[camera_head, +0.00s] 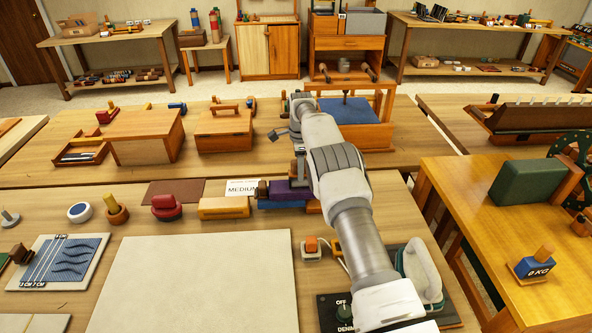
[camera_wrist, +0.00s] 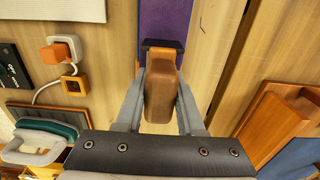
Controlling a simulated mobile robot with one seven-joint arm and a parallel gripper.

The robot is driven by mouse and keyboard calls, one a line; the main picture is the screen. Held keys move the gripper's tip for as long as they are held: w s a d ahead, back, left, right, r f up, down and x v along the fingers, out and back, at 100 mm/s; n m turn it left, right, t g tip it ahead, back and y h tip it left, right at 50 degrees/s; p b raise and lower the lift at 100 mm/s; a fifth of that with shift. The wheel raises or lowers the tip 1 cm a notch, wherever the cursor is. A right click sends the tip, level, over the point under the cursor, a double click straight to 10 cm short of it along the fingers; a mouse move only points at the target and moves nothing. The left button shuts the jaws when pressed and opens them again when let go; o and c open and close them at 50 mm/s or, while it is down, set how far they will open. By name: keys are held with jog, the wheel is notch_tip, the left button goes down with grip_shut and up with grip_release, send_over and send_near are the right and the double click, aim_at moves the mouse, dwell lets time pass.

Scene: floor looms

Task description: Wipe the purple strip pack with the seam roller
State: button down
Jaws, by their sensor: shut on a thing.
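The purple strip pack (camera_head: 285,190) lies at the back of the near table in the head view, just beyond the pale board and partly hidden by my arm. Its purple face also shows at the top of the wrist view (camera_wrist: 164,22). My gripper (camera_wrist: 160,98) is shut on the brown wooden handle of the seam roller (camera_wrist: 161,88). The roller's orange and black end points toward the pack and overlaps its near edge in the wrist view. I cannot tell whether they touch. In the head view my gripper (camera_head: 297,170) is right at the pack, and the roller is mostly hidden.
A MEDIUM card (camera_head: 242,187) and a yellow-orange block (camera_head: 224,208) lie left of the pack. An orange plug on a socket (camera_head: 311,248) and a device with a pale handle (camera_head: 422,272) stand nearer, to the right. The large pale board (camera_head: 190,285) is clear.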

jog(key=d, duration=0.9)
jog(key=shift+d, duration=0.25)
dwell(0.4)
notch_tip(320, 180, up, 6)
jog(key=p, duration=0.3)
jog(key=shift+p, duration=0.35)
notch_tip(320, 180, up, 3)
jog(key=p, duration=0.2)
jog(key=shift+p, duration=0.35)
